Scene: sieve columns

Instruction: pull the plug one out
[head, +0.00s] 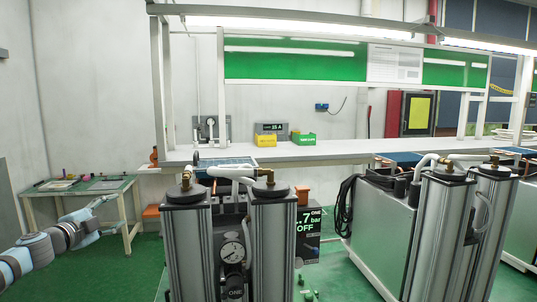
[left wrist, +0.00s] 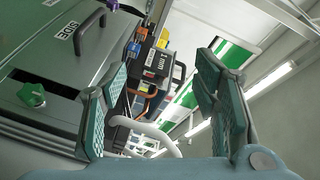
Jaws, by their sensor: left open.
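My left gripper (head: 112,214) is at the left of the head view, open and empty, well left of the twin-column unit. In the left wrist view the open fingers (left wrist: 160,78) hold nothing. The near unit has two grey columns (head: 187,240), a white hose (head: 230,172) across their tops and a pressure gauge (head: 233,252). A label on its lower front reads ONE (head: 236,292). A black display (head: 308,237) beside it reads OFF and bar. I cannot tell which part is plug one. My right gripper is not in view.
A second twin-column unit (head: 447,235) stands at the right. A long white bench (head: 340,152) runs behind both. A low table (head: 85,186) stands behind my left gripper.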

